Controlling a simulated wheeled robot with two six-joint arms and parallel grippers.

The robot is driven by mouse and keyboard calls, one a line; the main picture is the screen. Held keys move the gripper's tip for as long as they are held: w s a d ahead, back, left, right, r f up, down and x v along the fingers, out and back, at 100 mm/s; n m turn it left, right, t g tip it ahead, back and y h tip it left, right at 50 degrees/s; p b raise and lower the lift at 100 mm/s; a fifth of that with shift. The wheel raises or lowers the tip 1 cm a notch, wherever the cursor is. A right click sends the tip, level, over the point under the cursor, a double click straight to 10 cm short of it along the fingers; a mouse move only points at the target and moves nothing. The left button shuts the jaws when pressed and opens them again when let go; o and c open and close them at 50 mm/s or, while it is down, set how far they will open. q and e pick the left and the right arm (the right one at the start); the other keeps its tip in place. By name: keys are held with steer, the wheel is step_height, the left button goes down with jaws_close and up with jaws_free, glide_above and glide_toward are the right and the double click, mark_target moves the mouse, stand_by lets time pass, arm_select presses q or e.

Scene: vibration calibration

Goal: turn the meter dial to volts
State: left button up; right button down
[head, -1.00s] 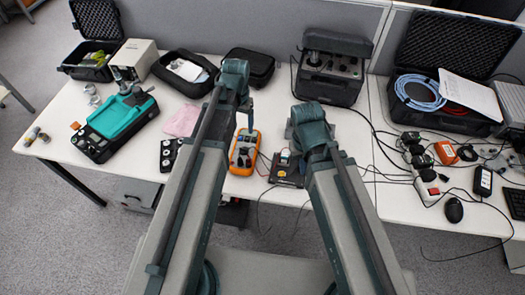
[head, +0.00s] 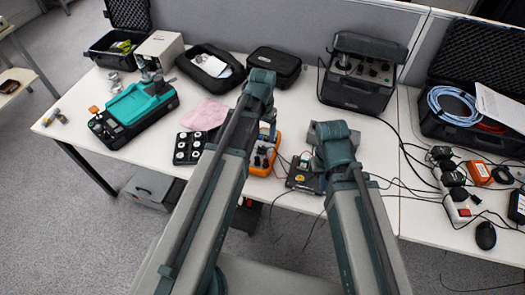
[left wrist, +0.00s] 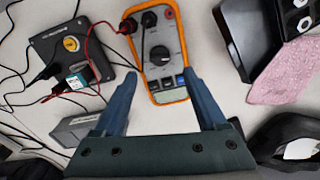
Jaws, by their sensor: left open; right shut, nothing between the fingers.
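The meter (head: 261,163) is orange-rimmed and lies on the white table, partly covered by my left arm in the head view. In the left wrist view the meter (left wrist: 178,76) shows whole length, with its dark round dial (left wrist: 160,54) in the middle, plugs at the far end and a small display at the near end. My left gripper (left wrist: 164,84) is open and empty, its two fingers apart on either side of the meter's near end in that view, not touching the dial. My right gripper (head: 318,150) is shut and empty; its fingertips are mostly hidden.
A black tray of round pieces (head: 189,147) and a pink cloth (head: 206,114) lie left. A teal device (head: 139,101) stands further left.

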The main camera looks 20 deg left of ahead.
mark_target(262, 147)
arm_select(q)
step_height(262, 147, down, 7)
steer(key=b, duration=0.5)
steer(key=shift+r+b, duration=0.1)
steer(key=shift+b, duration=0.25)
arm_select(e)
step_height(262, 147, down, 7)
steer(key=shift+r, duration=0.1)
arm_select(q)
jaws_close()
